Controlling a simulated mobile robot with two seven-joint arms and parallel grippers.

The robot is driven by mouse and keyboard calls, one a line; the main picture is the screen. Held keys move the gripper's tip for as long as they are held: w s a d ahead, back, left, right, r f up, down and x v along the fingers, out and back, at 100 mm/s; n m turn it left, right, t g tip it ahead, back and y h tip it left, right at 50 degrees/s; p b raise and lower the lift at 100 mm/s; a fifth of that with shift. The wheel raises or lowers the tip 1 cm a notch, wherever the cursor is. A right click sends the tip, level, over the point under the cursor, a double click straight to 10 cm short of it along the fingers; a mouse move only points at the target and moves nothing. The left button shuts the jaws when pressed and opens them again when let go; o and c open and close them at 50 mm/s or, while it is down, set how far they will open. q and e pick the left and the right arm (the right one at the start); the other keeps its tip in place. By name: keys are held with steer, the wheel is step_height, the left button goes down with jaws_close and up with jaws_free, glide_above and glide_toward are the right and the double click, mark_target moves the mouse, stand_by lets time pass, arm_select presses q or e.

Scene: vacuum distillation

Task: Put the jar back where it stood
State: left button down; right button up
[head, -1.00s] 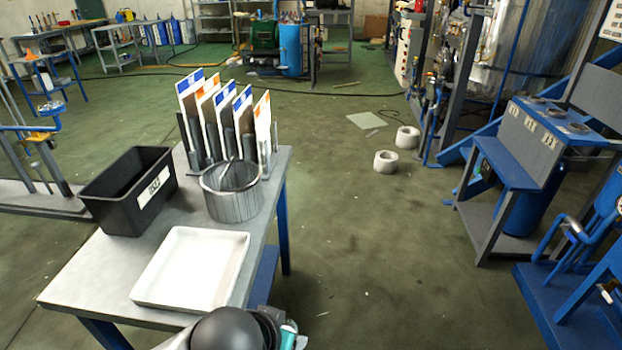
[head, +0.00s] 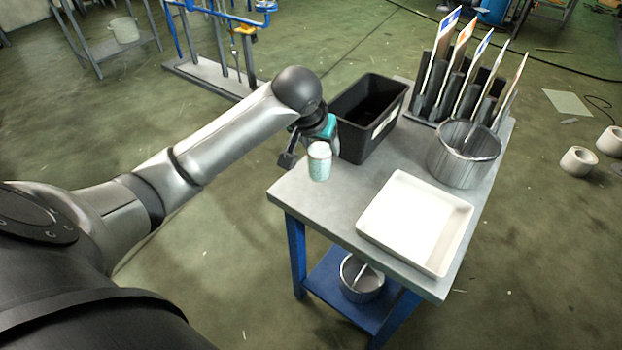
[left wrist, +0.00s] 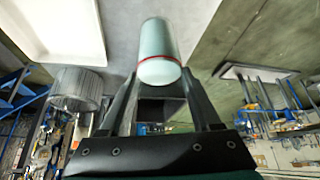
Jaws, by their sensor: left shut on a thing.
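The jar (head: 319,160) is a small pale green cylinder with a whitish top, near the left corner of the table (head: 340,207). It also shows in the left wrist view (left wrist: 158,45), with a red band near its end. My left gripper (head: 306,158) is shut on the jar, with one finger on each side. In the head view the jar looks upright. I cannot tell whether its base touches the tabletop. My right gripper is not in view.
A black bin (head: 368,140) stands just behind the jar. A white tray (head: 452,262), a metal pot (head: 464,160) and a rack of upright plates (head: 465,90) stand further right. Bare tabletop lies between jar and tray. Another pot (head: 361,283) is on the lower shelf.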

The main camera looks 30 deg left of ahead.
arm_select(q)
steer(key=w+a+r+n+p, duration=0.1)
steer(key=w+a+r, duration=0.4)
steer(key=r, duration=0.3)
steer(key=shift+y, duration=0.3)
step_height(320, 180, down, 20)
steer(key=b, duration=0.4)
steer(key=shift+w, duration=0.1)
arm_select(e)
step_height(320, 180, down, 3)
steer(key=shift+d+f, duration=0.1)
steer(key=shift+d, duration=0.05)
arm_select(q)
steer(key=shift+f, duration=0.15)
steer(key=shift+c, duration=0.5)
jaws_free()
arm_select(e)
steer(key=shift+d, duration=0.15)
arm_select(q)
steer(key=p+v, duration=0.3)
steer(key=v, duration=0.9)
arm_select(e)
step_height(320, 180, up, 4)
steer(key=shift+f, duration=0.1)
arm_select(q)
steer(key=shift+d, duration=0.1)
